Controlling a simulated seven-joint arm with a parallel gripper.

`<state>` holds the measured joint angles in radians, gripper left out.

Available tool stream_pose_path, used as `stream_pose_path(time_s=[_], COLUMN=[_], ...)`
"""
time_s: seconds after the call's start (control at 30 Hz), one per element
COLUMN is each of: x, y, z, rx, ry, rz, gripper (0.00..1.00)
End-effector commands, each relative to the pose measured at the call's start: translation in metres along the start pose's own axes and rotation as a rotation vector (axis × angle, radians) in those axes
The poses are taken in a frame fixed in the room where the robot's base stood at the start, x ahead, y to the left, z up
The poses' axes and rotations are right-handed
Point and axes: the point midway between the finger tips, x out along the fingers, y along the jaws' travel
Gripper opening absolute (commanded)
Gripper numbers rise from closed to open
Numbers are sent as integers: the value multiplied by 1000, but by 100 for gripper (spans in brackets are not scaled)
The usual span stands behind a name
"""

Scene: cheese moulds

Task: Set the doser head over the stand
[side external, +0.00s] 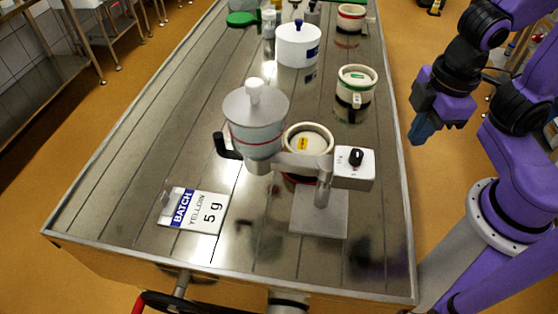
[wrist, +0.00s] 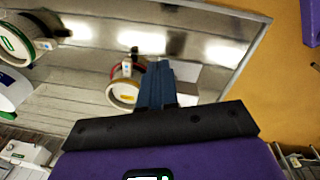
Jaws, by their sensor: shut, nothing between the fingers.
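The doser head (side external: 256,125), a grey hopper with a pale lid and white knob, hangs left of the stand's post in the side view. A black handle (side external: 226,147) sticks out at its left. A grey arm (side external: 300,162) joins it to the stand, which has a flat base plate (side external: 318,212) and a white box with a black knob (side external: 354,167). A cream mould with a yellow label (side external: 308,140) stands behind that arm, its lower part partly hidden; the wrist view shows it too (wrist: 124,93). My gripper (side external: 420,136) is shut and empty, right of the table, apart from everything.
A batch card (side external: 198,210) reading yellow 5 g lies front left on the metal table. A green-banded mould (side external: 356,86), a white pot (side external: 298,45) and a red-banded mould (side external: 350,18) stand farther back. The left side of the table is mostly clear.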

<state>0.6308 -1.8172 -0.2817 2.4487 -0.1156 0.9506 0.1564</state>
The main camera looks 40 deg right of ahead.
Motion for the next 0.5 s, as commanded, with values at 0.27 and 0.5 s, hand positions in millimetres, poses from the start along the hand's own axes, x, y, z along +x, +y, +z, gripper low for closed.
stream_pose_path(time_s=[0.27,0.5], x=[-14,-30], y=[0,-17], z=[-70,-128], rx=[8,30], ry=[46,121], rz=[128,231], gripper=[0,0])
